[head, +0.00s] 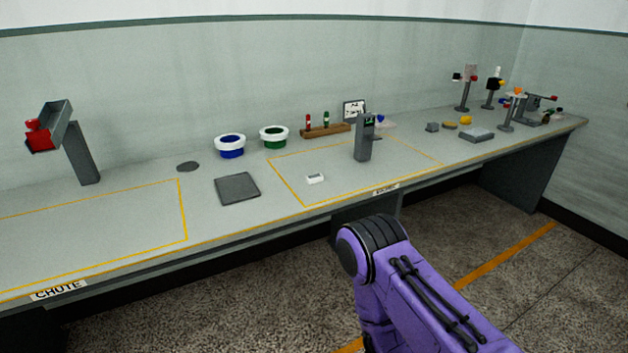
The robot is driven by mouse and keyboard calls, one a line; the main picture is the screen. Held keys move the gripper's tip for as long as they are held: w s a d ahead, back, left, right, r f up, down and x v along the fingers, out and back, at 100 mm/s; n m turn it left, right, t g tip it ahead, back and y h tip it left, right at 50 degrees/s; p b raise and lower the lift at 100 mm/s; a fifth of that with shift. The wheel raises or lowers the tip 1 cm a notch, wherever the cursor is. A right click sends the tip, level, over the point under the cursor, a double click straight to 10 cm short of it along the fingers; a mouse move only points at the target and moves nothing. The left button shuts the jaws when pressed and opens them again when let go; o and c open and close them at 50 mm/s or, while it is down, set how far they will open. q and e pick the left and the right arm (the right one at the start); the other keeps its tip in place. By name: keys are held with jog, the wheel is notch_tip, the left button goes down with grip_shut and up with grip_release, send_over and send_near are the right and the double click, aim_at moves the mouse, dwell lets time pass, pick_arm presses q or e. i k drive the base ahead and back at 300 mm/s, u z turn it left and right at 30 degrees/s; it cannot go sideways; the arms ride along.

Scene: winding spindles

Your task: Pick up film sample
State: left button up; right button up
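I cannot tell for sure which thing is the film sample. A small white block with a dark mark (315,178) lies flat on the bench, inside the middle yellow outline. A small pale, see-through piece with a blue part (382,121) shows behind the grey upright stand (363,142); it is too small to make out. My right arm's purple links reach in from the lower right, in front of the bench, but its gripper is out of the picture. My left gripper is not in view either.
The long grey bench (215,215) runs along the wall. On it are a dark square pad (237,188), a blue-and-white bowl (230,147), a green-and-white bowl (273,137), a wooden rack (325,131) and a red-and-grey chute (45,130). Several small stands crowd the far right. The left outline is empty.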

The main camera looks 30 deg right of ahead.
aim_at(317, 178)
jog(key=z, duration=0.6)
jog(key=i, duration=0.6)
jog(key=z, duration=0.6)
